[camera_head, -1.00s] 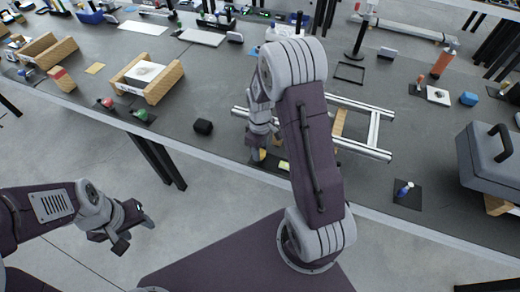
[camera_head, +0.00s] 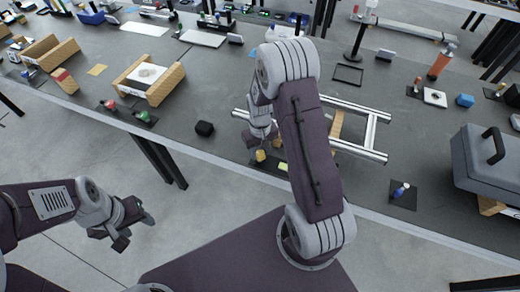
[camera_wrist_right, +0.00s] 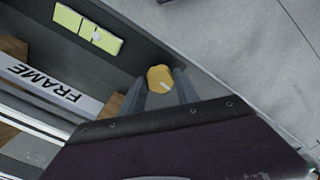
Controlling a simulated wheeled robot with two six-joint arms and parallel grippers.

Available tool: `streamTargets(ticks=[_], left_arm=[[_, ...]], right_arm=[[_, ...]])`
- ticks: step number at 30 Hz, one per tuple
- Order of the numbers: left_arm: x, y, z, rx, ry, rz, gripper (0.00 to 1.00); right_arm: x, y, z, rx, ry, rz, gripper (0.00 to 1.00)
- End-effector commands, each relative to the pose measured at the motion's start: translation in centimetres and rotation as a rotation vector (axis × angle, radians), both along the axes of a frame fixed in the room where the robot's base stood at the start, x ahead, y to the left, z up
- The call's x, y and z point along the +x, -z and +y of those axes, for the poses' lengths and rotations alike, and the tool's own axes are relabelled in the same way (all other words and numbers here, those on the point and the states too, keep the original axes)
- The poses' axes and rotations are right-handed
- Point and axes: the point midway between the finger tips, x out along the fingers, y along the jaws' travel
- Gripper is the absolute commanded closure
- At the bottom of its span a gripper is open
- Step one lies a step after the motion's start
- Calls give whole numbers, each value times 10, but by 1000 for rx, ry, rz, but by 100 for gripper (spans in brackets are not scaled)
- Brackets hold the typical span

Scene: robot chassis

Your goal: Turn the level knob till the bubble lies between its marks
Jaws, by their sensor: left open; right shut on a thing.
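The yellow level knob (camera_wrist_right: 160,79) is between the two fingertips of my right gripper (camera_wrist_right: 160,88), which is shut on it. The knob has a pale pointer mark. In the head view the knob (camera_head: 261,155) shows just below my right gripper (camera_head: 262,138). The yellow-green level vial (camera_wrist_right: 69,18) lies at upper left in the wrist view and also shows in the head view (camera_head: 283,166). A pale bubble (camera_wrist_right: 96,36) sits in its right part, beside a dark crosswise line. I cannot make out a second mark. My left gripper (camera_head: 132,222) is open and empty, over the floor.
A metal rail frame (camera_head: 350,145) lies behind my right arm, with a FRAME label (camera_wrist_right: 50,84) beside it. A black block (camera_head: 204,128) is left of the knob. A grey toolbox (camera_head: 490,160) stands at far right. The table edge is close to the knob.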

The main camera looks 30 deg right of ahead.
Motion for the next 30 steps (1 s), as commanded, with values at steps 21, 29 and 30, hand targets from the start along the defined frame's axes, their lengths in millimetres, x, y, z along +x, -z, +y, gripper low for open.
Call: streamTargets(ticks=[21,29,30], left_arm=[[0,-24,0,0,0,0,51],[0,-29,0,0,0,0,51],[0,-29,0,0,0,0,51]], right_arm=[[2,-2,-1,-1,659,-5,100],[2,-2,-1,0,830,-7,100],[2,-2,-1,0,850,-7,100]])
